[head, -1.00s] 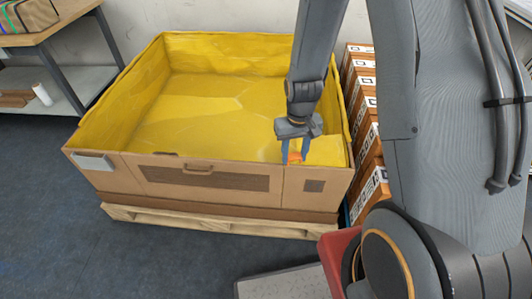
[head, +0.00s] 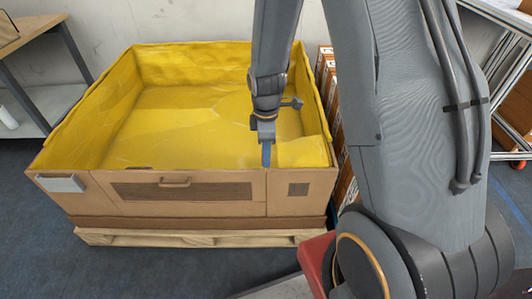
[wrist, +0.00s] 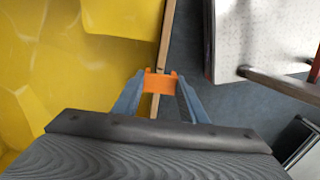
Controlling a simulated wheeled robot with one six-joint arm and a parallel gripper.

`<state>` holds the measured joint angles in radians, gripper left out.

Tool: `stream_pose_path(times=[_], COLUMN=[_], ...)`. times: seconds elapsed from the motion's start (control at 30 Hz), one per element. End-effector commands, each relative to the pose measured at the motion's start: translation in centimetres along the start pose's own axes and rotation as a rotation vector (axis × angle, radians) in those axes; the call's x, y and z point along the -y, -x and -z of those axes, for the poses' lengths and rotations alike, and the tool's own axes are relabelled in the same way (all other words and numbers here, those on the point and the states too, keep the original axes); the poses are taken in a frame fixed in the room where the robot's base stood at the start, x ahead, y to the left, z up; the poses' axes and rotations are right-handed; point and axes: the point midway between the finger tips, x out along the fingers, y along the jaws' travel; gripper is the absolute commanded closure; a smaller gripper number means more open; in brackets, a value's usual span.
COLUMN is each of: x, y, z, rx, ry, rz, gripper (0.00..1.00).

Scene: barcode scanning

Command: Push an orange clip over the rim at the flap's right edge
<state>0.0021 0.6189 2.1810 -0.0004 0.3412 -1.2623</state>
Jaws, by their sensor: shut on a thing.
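An orange clip (wrist: 159,86) sits between the two blue fingers of my gripper (wrist: 160,77) in the wrist view, and the fingers are shut on it. The box's cardboard rim (wrist: 166,38) shows beyond and below the clip, so the clip lies across its line. I cannot tell how far it is down over the rim. In the head view my gripper (head: 266,158) points down at the front rim, by the right edge of the flap (head: 215,190) with its handle. The fingers appear edge-on there and hide the clip.
The large box has a yellow liner (head: 190,105) and stands on a wooden pallet (head: 180,238). Orange boxes with labels (head: 327,75) stand along its right side. A table (head: 40,40) is at the back left. Grey floor lies in front.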

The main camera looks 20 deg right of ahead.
Motion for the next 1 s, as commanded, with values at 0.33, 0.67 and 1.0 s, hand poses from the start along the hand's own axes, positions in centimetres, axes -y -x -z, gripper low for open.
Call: stream_pose_path(times=[0.33, 0.67, 1.0], x=[0.0, 0.0, 0.1], y=[-1.6, -3.7, -5.7], z=[0.0, 0.0, 0.0], rx=[0.000, 0.000, 0.001], ry=[-0.003, -0.004, -0.004], rz=[0.001, 0.001, 0.002], gripper=[0.82, 0.82, 0.82])
